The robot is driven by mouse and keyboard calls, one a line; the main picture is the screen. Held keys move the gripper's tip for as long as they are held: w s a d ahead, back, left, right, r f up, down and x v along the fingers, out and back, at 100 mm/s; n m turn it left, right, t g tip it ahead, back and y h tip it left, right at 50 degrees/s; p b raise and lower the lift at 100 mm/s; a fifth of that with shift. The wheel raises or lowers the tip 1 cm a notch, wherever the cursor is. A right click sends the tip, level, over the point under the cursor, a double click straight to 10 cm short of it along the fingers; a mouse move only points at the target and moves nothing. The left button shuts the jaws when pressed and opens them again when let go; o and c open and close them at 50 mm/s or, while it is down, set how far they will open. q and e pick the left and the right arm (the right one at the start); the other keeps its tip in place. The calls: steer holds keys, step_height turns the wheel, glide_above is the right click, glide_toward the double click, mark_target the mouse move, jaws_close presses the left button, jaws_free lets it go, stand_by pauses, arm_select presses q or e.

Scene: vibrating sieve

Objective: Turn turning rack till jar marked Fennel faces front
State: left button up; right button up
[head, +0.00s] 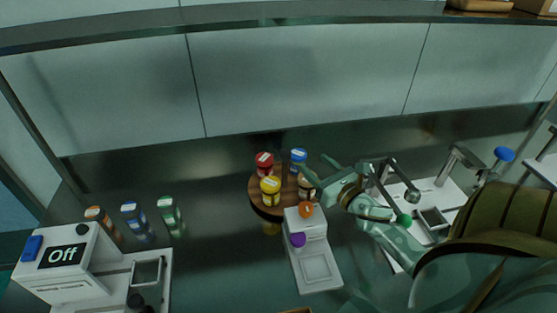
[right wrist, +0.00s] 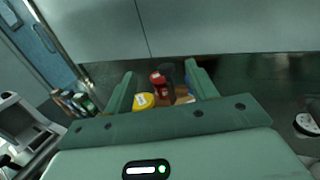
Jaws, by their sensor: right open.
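The turning rack (head: 258,203) is a round brown wooden disc in the middle of the head view. It carries a red jar (head: 264,162), a blue jar (head: 298,158), a yellow jar (head: 270,188) and a brownish jar (head: 307,187). Their lid labels are too small to read, so I cannot tell which is Fennel. My right gripper (head: 318,179) is open at the rack's right side, close to the brownish jar. In the right wrist view the red jar (right wrist: 158,78) and yellow jar (right wrist: 143,101) show between its fingers. Contact cannot be told. My left gripper is not in view.
A white device (head: 315,263) with orange and purple knobs stands just in front of the rack. Several bottles (head: 130,213) and a white machine reading "Off" (head: 62,256) are at left. White equipment (head: 440,190) stands at right.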

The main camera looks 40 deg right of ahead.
steer(key=b, duration=0.3)
glide_toward(282, 151)
steer(key=w, duration=0.3)
steer(key=w+d+b, duration=0.1)
steer(key=w, duration=0.3)
steer(key=w+b, duration=0.1)
steer(key=w, duration=0.2)
steer(key=shift+w+d, duration=0.3)
steer(key=shift+w, duration=0.05)
jaws_close()
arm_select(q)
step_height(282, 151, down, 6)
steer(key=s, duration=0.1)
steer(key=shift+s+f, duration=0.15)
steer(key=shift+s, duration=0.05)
